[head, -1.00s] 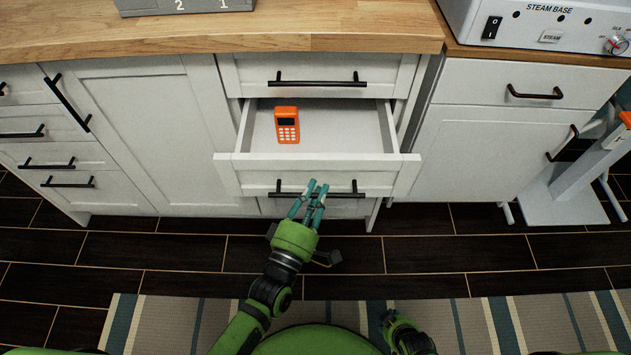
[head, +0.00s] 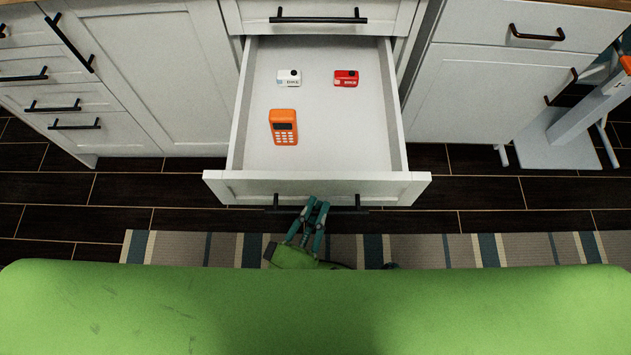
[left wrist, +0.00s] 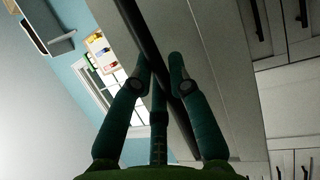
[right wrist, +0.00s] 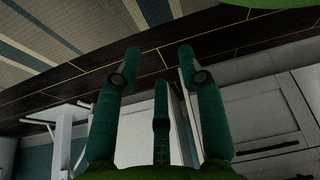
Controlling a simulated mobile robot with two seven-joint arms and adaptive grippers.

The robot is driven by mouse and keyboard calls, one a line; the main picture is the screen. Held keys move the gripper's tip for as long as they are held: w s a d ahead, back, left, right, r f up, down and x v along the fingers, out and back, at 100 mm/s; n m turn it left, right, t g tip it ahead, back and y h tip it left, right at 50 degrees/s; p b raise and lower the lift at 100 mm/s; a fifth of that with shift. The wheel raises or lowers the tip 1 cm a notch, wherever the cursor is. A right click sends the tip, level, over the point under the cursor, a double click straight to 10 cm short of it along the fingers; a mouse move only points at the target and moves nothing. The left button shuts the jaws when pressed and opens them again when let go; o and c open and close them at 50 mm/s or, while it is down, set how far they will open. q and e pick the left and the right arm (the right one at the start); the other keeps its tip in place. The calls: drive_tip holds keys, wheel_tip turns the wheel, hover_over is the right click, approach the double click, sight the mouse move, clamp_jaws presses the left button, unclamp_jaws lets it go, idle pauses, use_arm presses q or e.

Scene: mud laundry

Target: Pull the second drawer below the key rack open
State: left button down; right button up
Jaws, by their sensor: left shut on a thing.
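The white drawer (head: 318,187), directly under the top drawer (head: 320,13), stands far out from its cabinet. Its dark bar handle (head: 346,209) is on the front panel. My left gripper (head: 316,205) is at the middle of this handle and is shut on it. In the left wrist view the handle (left wrist: 137,25) runs diagonally between the left fingers (left wrist: 160,65). My right gripper (right wrist: 161,54) is open and empty in the right wrist view, low over the floor. In the head view it is almost wholly hidden by my green body.
The drawer holds an orange keypad device (head: 283,127), a white gadget (head: 289,77) and a red gadget (head: 346,78). A striped rug (head: 500,249) lies on dark floor tiles. A white stand (head: 570,135) is at the right.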

use_arm(q)
drive_tip(key=shift+s, duration=2.55)
use_arm(e)
drive_tip(key=shift+s, duration=0.55)
use_arm(q)
drive_tip(key=c, duration=1.2)
unclamp_jaws()
drive_tip(key=shift+o, duration=0.2)
drive_tip(key=v, duration=1.2)
drive_tip(key=shift+w+f, duration=0.1)
